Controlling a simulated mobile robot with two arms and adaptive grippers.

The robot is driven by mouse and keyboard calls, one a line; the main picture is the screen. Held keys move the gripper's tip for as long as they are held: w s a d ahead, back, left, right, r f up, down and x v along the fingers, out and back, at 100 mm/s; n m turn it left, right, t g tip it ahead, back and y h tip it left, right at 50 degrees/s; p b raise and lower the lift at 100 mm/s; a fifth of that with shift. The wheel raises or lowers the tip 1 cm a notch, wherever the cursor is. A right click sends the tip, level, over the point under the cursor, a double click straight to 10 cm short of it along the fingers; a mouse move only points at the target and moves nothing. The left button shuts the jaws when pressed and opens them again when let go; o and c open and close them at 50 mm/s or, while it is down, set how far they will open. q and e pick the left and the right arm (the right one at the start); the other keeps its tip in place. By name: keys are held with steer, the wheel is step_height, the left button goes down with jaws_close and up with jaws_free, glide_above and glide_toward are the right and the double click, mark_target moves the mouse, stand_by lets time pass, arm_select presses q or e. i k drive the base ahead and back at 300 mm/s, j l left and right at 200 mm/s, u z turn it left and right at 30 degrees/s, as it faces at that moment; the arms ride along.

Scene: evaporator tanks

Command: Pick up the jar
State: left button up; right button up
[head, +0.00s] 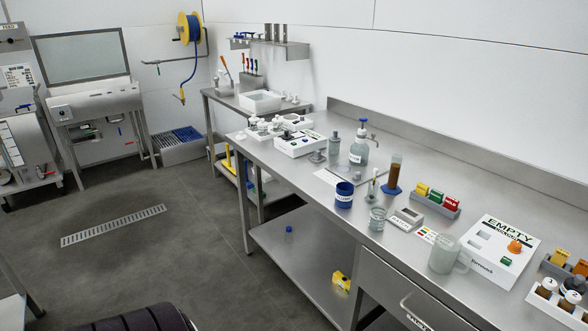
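Several vessels stand on the steel bench, and I cannot tell for sure which one is the jar. A blue pot with a white label (344,196) stands near the bench's front edge. A small clear glass vessel (376,219) stands just right of it, also near the edge. A larger glass bottle with a blue top (359,152) stands farther back. A translucent jug with a handle (443,256) stands upright at the front, left of a white box marked EMPTY (490,252). Neither of my grippers shows in the head view.
The steel bench (470,210) runs along the right wall, with a drawer and lower shelf (290,262). A brown-filled cylinder (395,172), a small grey device (408,217) and a rack of coloured blocks (436,203) crowd the top. The floor at left is open, with a drain (113,226).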

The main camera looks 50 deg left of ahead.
mark_target(378, 219)
steer(key=u, duration=1.3)
steer(key=i+j+u, duration=0.3)
steer(key=i+j, duration=0.2)
